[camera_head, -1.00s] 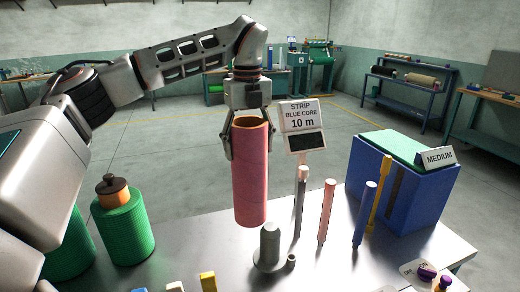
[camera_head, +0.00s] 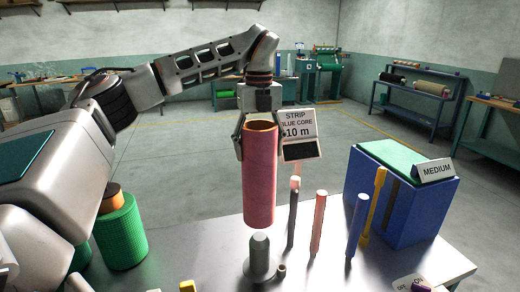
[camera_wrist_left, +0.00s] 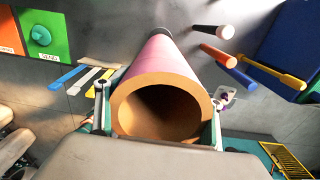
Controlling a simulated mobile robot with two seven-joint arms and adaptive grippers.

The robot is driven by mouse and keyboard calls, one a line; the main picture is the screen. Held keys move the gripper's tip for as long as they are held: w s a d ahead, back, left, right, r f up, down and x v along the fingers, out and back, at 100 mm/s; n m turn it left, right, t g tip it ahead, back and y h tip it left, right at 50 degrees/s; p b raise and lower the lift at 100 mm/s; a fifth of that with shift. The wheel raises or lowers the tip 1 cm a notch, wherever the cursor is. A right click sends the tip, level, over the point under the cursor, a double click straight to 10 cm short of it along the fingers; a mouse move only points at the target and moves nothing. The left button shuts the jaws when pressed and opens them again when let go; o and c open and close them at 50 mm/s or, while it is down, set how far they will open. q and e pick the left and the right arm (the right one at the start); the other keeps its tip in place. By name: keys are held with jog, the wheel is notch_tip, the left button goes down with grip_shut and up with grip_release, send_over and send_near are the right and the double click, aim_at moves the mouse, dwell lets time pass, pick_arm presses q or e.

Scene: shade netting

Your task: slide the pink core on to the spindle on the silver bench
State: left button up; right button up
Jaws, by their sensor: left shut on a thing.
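The pink core (camera_head: 259,185) is an upright, hollow tube with a brown inner wall. My left gripper (camera_head: 262,150) is shut on it near its upper end, one finger on each side. The short grey spindle (camera_head: 261,258) stands on a round base on the silver bench (camera_head: 205,255). In the head view the core's lower end appears just above the spindle's tip and nearly in line with it. In the left wrist view the core (camera_wrist_left: 165,65) points away and hides most of what lies beneath it. My right gripper is not in view.
Upright rods, dark grey (camera_head: 293,215), salmon (camera_head: 318,222) and blue (camera_head: 357,225), stand right of the spindle. A blue box (camera_head: 415,210) with a MEDIUM sign stands further right. A green roll (camera_head: 120,235) stands left. A sign (camera_head: 299,135) rises behind the core.

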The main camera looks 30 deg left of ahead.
pick_arm(q)
notch_tip(320, 180, down, 21)
jog(key=b, duration=0.8)
jog(key=shift+r, duration=0.2)
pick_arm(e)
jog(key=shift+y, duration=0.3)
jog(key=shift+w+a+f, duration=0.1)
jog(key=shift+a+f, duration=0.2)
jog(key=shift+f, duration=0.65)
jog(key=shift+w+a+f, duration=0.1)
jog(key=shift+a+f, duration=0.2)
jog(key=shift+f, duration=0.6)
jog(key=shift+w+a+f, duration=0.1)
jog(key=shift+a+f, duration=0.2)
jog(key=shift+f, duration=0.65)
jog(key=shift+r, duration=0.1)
